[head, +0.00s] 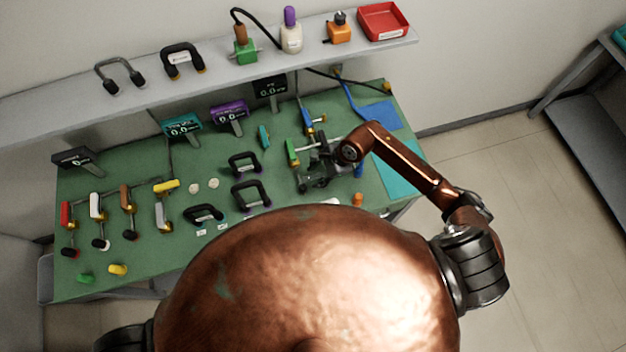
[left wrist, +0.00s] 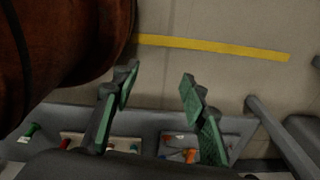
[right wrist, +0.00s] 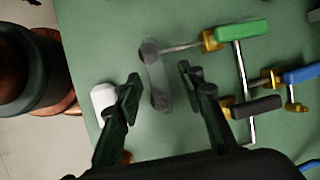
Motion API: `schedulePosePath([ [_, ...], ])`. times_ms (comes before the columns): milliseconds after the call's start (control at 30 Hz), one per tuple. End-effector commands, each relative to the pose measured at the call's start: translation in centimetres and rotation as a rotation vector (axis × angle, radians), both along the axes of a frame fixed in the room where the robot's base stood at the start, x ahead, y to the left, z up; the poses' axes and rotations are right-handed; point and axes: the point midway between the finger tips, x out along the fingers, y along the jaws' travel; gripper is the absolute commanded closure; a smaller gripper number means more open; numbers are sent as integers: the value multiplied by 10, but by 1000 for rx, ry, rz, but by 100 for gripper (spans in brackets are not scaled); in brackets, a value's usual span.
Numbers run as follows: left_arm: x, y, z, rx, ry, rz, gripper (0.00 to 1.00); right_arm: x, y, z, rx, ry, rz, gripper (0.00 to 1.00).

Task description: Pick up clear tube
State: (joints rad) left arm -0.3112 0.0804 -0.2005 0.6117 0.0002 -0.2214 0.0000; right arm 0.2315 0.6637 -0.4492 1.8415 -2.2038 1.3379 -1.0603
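In the right wrist view, a see-through greyish elongated piece (right wrist: 156,76) with dark round ends lies on the green bench top; it looks like the clear tube, though I cannot be sure. My right gripper (right wrist: 160,77) is open with its fingers apart on either side of this piece in the picture; contact cannot be told. In the head view my right gripper (head: 318,172) is over the right part of the bench, and it hides what is beneath it. My left gripper (left wrist: 159,76) is open and empty, with floor behind it, and is out of the head view.
Beside the piece lie a green-handled clamp (right wrist: 240,32), a dark-handled clamp (right wrist: 256,107) and a blue-handled clamp (right wrist: 300,75). A white rounded object (right wrist: 103,99) is left of my right gripper. Black handles (head: 250,194) and more clamps stand across the bench. A shelf (head: 140,91) runs behind it.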

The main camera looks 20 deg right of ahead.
Motion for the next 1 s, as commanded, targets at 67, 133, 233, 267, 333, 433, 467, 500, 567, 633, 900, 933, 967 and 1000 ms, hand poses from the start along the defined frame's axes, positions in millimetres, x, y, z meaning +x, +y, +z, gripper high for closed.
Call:
schedulePosePath([
  [67,11,-1,2,-1,-14,-2,60,1,4,-6,2,2,1,64],
  [133,20,-1,3,-2,-25,-5,60,1,5,-9,0,1,3,64],
  [233,29,-2,3,-2,-37,-7,60,2,5,-10,-1,-1,4,64],
  [267,30,-2,3,-2,-38,-7,60,2,5,-10,-1,-1,4,64],
  [333,30,-2,3,-2,-38,-7,60,2,5,-10,-1,0,4,64],
  [433,27,-2,3,-3,-34,-6,60,2,5,-10,0,0,5,71],
  [467,25,-2,3,-3,-32,-6,60,2,6,-10,0,0,5,73],
  [500,23,-2,3,-2,-29,-6,60,2,6,-10,0,0,5,76],
  [567,19,-1,3,-2,-25,-5,60,2,6,-9,0,0,5,80],
  [633,15,-1,2,-1,-20,-4,60,2,6,-9,0,0,5,85],
  [900,12,-1,2,-2,-15,-2,60,2,6,-9,0,0,5,100],
  [933,12,-1,2,-2,-15,-2,60,2,6,-9,0,0,5,100],
  [967,12,-1,2,-2,-15,-2,60,2,5,-9,0,0,5,100],
  [1000,12,-1,2,-1,-16,-2,60,2,5,-9,0,0,5,100],
])
